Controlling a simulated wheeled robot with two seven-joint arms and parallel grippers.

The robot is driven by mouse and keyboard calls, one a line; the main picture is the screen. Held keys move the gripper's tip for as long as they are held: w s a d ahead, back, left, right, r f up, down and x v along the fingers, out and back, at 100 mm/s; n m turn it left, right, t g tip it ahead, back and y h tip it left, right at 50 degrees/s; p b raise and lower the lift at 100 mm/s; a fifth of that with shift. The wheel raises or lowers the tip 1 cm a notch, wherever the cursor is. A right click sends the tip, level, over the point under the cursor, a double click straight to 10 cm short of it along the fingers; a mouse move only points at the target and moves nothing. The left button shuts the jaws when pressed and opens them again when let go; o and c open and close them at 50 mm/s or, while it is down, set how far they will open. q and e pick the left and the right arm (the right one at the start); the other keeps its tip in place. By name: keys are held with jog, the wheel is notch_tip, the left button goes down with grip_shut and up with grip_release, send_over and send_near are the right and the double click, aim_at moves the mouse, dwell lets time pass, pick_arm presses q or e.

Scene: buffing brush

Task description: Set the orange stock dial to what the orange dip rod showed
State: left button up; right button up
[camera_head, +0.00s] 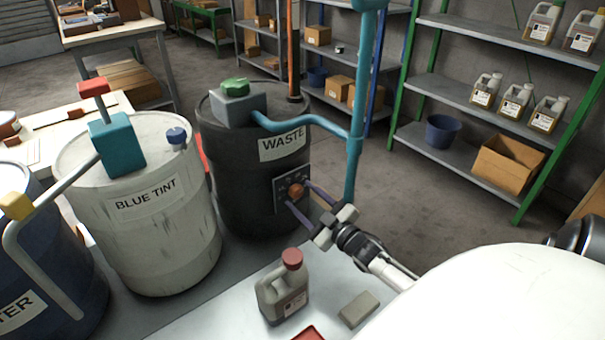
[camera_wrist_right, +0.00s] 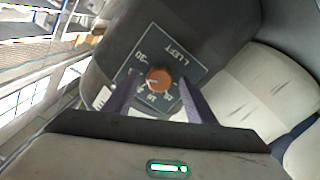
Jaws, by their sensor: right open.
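The orange stock dial (camera_head: 296,191) sits on a dark plate on the front of the black WASTE drum (camera_head: 240,165). In the right wrist view the dial (camera_wrist_right: 158,79) has a pale pointer mark toward its lower left, and the plate (camera_wrist_right: 163,52) reads "L LEFT" with numbers around the knob. My right gripper (camera_head: 297,194) is open, its fingers on either side of the dial; contact cannot be told. An orange rod (camera_head: 293,45) stands upright at the drum's back top; no reading shows on it. My left gripper is not in view.
A BLUE TINT drum (camera_head: 150,225) and a blue drum (camera_head: 40,260) stand to the left. A teal pipe (camera_head: 355,150) rises right of the WASTE drum. A red-capped jug (camera_head: 283,292) and a tan block (camera_head: 359,309) are in front. Shelves (camera_head: 470,90) stand behind.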

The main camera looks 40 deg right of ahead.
pick_arm(q)
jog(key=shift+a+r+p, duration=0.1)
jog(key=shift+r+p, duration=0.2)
jog(key=shift+p, duration=0.15)
pick_arm(e)
jog(key=s+a, duration=0.1)
jog(key=s, duration=0.8)
jog(key=shift+s, duration=0.25)
